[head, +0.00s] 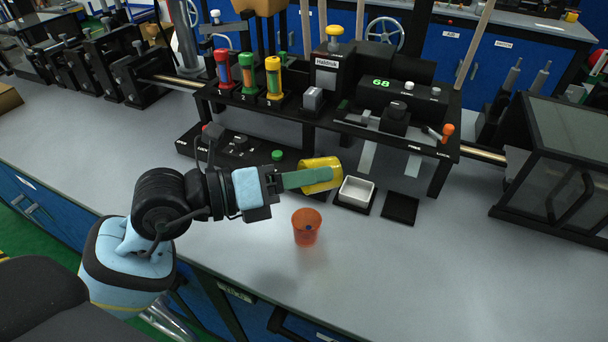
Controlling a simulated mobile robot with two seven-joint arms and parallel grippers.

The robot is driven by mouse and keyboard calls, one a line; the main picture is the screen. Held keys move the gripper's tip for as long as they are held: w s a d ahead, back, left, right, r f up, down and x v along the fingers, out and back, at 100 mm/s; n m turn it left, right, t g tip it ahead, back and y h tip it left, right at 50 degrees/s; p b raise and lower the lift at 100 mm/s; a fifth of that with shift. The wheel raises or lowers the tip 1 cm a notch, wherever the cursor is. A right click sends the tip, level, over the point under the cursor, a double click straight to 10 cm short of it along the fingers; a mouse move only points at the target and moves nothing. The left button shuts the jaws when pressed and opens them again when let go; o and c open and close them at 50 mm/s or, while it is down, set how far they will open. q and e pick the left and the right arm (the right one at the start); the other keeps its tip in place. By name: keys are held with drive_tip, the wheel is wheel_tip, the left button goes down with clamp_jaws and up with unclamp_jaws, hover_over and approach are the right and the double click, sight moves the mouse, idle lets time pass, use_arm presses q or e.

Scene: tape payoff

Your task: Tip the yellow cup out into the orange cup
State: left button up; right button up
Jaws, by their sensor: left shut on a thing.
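My left gripper (303,179) reaches in from the left and is shut on the yellow cup (325,172). The yellow cup is held on its side above the bench, behind and a little right of the orange cup. A gripper finger covers part of it, and its inside is hard to see. The orange cup (306,228) is translucent and stands upright on the bench, apart from the gripper. A small dark bluish thing shows in or through the orange cup. My right gripper is not in view.
A white square dish (357,190) on a black base and a black square pad (399,208) lie right of the yellow cup. A black equipment rack (330,115) stands behind. A dark clear-sided box (560,160) is at right. The front bench is clear.

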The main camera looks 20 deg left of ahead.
use_arm(q)
drive_tip(key=shift+a, duration=0.1)
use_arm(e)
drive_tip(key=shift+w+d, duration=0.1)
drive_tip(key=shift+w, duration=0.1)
